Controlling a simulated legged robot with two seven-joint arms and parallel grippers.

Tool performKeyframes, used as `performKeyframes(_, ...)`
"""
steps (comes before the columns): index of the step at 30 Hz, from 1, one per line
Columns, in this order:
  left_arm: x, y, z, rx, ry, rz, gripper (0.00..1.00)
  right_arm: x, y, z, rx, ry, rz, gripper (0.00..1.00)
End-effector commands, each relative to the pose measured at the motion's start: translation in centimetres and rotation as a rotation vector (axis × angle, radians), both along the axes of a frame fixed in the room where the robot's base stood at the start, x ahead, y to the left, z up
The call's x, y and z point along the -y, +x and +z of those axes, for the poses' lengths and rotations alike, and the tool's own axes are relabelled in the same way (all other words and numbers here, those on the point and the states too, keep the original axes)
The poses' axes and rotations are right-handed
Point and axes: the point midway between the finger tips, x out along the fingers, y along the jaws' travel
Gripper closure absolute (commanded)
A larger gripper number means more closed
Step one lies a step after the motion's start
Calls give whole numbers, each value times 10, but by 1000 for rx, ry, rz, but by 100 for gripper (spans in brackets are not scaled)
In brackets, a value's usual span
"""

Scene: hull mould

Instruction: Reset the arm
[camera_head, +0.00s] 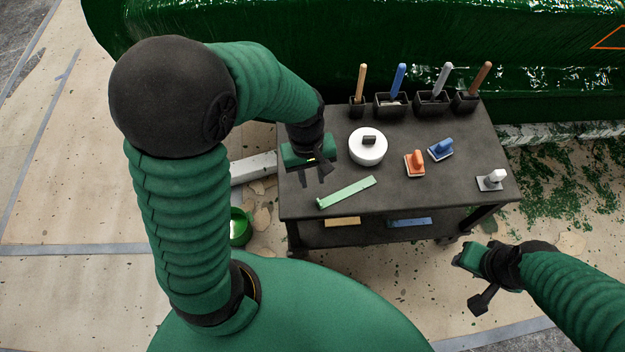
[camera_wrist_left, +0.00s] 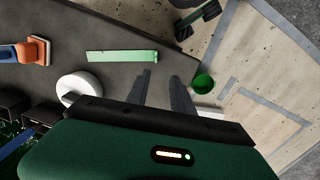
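My left gripper (camera_head: 314,174) is over the left side of a dark table (camera_head: 300,202), beside a white round pot with a black knob (camera_head: 368,147). In the left wrist view its two fingers (camera_wrist_left: 161,82) are apart with nothing between them. A light green strip-like tool (camera_head: 346,192) lies on the table near that gripper; it also shows in the left wrist view (camera_wrist_left: 122,56).
Black bins (camera_head: 391,106) with several upright handled tools line the table's back edge. An orange-handled tool (camera_head: 415,163), a blue one (camera_head: 441,149) and a white one (camera_head: 491,180) sit at right. A green bucket (camera_head: 240,228) stands on the floor at left. A green hull (camera_head: 400,40) rises behind.

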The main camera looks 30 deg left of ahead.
Motion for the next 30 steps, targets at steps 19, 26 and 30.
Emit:
performKeyframes(19, 2, -28, 43, 256, 157, -747, 72, 0, 0, 26, 0, 0, 0, 64)
performKeyframes(26, 2, -27, 148, 255, 156, -745, 72, 0, 1, 130, 1, 0, 0, 64)
performKeyframes(30, 2, -27, 189, 255, 157, -744, 72, 0, 1, 172, 1, 0, 0, 64)
